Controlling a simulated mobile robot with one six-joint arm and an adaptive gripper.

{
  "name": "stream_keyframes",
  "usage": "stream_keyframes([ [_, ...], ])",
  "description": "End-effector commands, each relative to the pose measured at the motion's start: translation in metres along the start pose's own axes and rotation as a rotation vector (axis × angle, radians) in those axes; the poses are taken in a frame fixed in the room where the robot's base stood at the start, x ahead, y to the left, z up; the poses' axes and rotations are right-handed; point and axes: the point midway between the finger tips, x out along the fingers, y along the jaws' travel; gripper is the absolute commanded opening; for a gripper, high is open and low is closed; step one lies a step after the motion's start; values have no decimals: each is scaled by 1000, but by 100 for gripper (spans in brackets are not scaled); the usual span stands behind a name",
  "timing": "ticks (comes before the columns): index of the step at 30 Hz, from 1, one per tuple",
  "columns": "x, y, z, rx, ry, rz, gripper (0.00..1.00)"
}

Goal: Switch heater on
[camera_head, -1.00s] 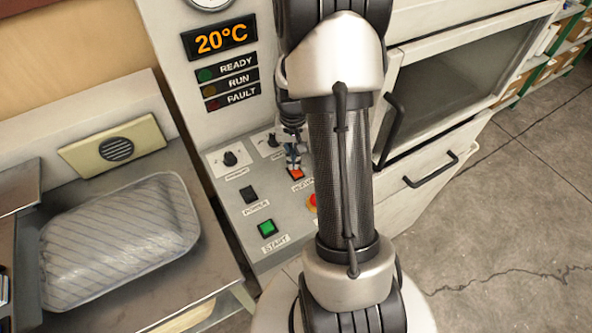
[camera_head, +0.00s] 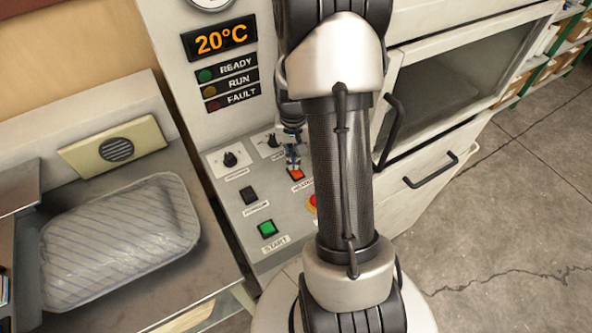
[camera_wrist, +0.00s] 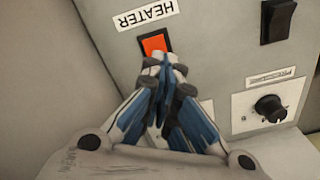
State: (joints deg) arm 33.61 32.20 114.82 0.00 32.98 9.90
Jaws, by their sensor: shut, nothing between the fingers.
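The heater switch (camera_head: 296,174) is an orange-red rocker on the sloped grey control panel (camera_head: 228,187). In the wrist view the heater switch (camera_wrist: 155,43) sits in a black frame beside a label reading HEATER (camera_wrist: 145,15). My gripper (camera_head: 292,166) is shut and empty, with its tips at the edge of the switch. In the wrist view my gripper's fingertips (camera_wrist: 162,65) overlap the lower edge of the switch frame. I cannot tell whether they touch it. The display (camera_head: 220,38) reads 20°C.
A red button (camera_head: 312,202) is partly hidden by my arm. An oven-like door (camera_head: 440,85) stands at right.

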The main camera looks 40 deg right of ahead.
Motion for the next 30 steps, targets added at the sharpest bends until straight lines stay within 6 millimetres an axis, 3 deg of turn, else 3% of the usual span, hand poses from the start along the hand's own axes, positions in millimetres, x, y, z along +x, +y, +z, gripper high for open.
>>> stream_keyframes([
  [30, 14, 0, 0, 0, 0, 0, 0],
])
